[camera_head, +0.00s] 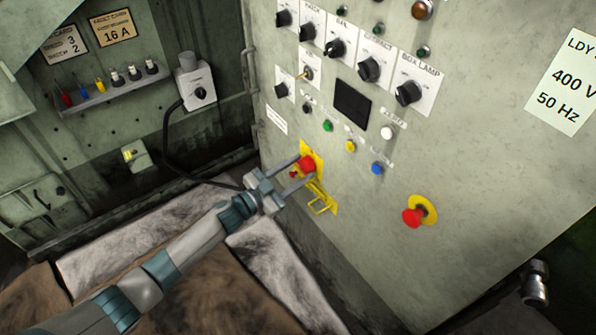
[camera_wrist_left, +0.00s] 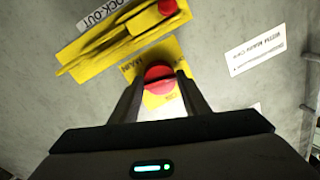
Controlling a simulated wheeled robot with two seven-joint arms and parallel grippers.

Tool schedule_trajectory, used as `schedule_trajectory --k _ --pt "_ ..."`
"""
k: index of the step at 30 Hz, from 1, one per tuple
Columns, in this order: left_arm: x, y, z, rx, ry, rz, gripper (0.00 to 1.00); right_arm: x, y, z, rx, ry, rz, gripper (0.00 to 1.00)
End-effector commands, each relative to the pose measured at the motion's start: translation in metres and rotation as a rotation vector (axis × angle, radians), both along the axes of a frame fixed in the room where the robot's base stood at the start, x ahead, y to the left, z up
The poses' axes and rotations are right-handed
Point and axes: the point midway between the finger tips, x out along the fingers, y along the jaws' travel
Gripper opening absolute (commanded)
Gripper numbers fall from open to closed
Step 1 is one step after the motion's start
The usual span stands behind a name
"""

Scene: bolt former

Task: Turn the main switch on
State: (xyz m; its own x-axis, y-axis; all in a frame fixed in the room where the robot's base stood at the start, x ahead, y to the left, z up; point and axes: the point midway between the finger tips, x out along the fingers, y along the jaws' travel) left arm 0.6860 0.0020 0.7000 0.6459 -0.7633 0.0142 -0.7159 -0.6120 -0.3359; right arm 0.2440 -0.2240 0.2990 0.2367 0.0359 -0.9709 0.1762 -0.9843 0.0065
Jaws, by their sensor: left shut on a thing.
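The main switch is a red knob (camera_wrist_left: 158,76) on a yellow plate marked MAIN (camera_wrist_left: 172,50). In the head view the red knob (camera_head: 307,164) is low on the left of the grey panel. My left gripper (camera_wrist_left: 160,84) is shut on the knob, with one finger on each side of it. In the head view my left gripper (camera_head: 298,172) reaches the panel from the lower left. The fingers hide part of the knob and plate. My right gripper is not in view.
A yellow lock-out piece (camera_wrist_left: 110,38) with a red part is close beside the switch. A red mushroom button (camera_head: 413,217) is to the right. Rotary knobs, including the BOX LAMP knob (camera_head: 408,93), and small coloured buttons are above. A socket box (camera_head: 197,88) with a black cable is left.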

Motion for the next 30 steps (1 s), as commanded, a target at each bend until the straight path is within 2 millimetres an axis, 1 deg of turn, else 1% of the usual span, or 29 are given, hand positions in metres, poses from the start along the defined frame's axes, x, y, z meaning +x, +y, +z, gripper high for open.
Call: schedule_trajectory --k 2,8,14,24,30 --pt "-0.001 -0.001 -0.003 0.033 -0.046 -0.002 0.20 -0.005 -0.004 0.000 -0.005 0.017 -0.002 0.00" --pt "-0.002 -0.002 -0.005 0.138 -0.190 -0.003 0.20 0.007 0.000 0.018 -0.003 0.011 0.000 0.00" --pt "-0.002 -0.002 -0.005 0.250 -0.344 -0.003 0.20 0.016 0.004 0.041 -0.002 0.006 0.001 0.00" --pt "-0.001 -0.001 -0.007 0.440 -0.605 -0.004 0.20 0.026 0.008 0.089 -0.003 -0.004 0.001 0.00" --pt "-0.001 -0.001 -0.008 0.553 -0.760 -0.004 0.20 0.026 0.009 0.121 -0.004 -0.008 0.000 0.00"
